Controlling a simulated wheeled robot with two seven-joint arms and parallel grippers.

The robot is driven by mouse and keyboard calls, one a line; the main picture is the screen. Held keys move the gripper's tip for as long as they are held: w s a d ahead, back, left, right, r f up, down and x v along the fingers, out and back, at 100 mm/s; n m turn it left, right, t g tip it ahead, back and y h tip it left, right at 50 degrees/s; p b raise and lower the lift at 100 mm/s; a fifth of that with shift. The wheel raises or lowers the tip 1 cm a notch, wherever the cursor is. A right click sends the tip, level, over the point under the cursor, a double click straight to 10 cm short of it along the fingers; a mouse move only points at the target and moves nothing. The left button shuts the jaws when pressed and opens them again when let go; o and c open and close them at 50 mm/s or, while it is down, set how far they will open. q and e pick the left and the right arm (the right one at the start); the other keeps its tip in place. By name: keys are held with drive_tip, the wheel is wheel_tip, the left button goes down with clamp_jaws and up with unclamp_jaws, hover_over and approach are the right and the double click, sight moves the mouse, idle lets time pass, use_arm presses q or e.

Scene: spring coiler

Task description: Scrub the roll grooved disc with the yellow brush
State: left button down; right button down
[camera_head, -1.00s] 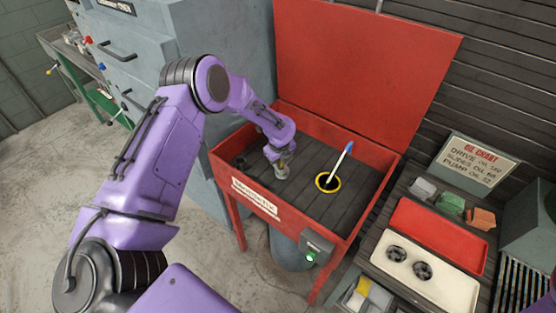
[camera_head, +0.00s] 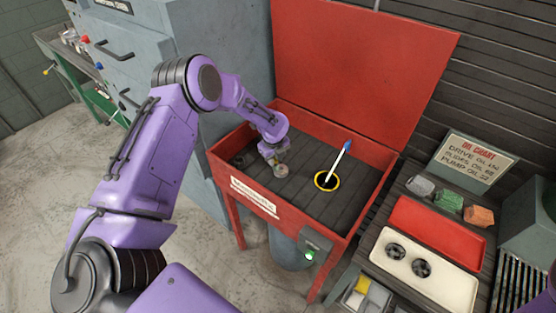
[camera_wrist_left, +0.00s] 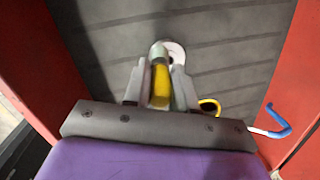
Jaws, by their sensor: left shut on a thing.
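My left gripper (camera_head: 272,155) reaches down into the red wash tub (camera_head: 228,170). In the left wrist view, my left gripper (camera_wrist_left: 160,88) is shut on the yellow brush (camera_wrist_left: 160,84), with yellow showing between the fingers. A pale round disc (camera_wrist_left: 176,54) lies on the slatted floor just beyond the brush's end. In the head view it is a small grey disc (camera_head: 282,171) right by the fingertips. The brush end overlaps the disc in the picture; I cannot tell whether they touch. My right gripper is out of view.
The red lid (camera_head: 360,60) stands open behind. A small dark object (camera_head: 239,162) lies at the tub's left. Trays (camera_head: 435,230) stand to the right.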

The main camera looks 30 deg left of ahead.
use_arm(q)
drive_tip(key=shift+s, duration=0.1)
drive_tip(key=p+v, duration=0.1)
drive_tip(key=v, duration=0.2)
drive_tip(key=w+p+v, duration=0.1)
drive_tip(key=shift+a+r+p, duration=0.15)
drive_tip(key=shift+r+p, duration=0.2)
drive_tip(key=shift+r, duration=0.15)
drive_tip(key=shift+v, duration=0.95)
drive_tip(key=shift+w+a+r, duration=0.1)
drive_tip(key=shift+w, duration=0.05)
